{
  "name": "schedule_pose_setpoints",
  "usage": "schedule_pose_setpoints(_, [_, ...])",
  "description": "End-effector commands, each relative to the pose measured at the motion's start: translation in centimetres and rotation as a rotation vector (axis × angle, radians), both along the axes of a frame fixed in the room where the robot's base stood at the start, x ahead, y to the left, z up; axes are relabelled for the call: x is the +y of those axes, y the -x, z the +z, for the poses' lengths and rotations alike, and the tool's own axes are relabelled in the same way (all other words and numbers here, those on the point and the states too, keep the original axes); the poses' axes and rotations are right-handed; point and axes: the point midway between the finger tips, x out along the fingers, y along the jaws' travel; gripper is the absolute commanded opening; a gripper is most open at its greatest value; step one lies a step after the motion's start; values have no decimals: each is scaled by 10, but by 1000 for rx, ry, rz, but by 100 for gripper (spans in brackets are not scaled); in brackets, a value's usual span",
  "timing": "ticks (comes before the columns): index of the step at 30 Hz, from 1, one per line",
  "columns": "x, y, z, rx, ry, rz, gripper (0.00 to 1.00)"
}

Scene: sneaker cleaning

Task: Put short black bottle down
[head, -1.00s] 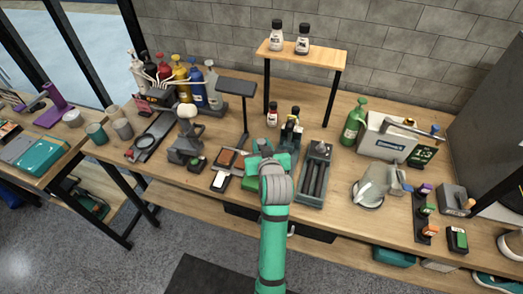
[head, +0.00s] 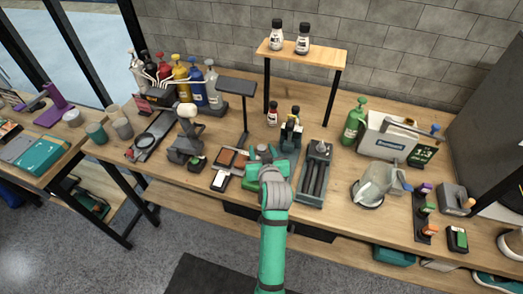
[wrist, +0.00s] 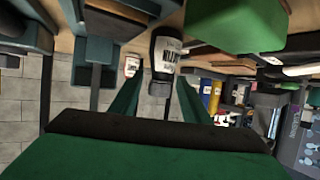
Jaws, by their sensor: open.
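The short black bottle (wrist: 166,50) has a white label and shows upside down in the wrist view. It is ahead of my gripper, between the lines of its two green fingers, which stand open and apart. Whether either finger touches it cannot be told. In the head view my gripper (head: 268,160) is over the middle of the bench, and my wrist largely hides the bottle there. A small red-labelled bottle (head: 272,114) stands farther back and also shows in the wrist view (wrist: 132,66).
A grey tray (head: 315,175) lies to the right. A dark stand (head: 237,88) and a raised wooden shelf (head: 302,55) with two bottles are behind. Flat pads (head: 228,165) lie left of my gripper. Coloured bottles (head: 181,72) stand at the back left.

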Motion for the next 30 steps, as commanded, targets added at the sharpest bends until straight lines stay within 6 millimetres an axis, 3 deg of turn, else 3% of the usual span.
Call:
schedule_pose_setpoints(5, [-1,7,6,0,0,0,43])
schedule_pose_setpoints(21, [-15,95,43,-1,0,0,43])
schedule_pose_setpoints(30, [-17,110,49,0,0,-1,43])
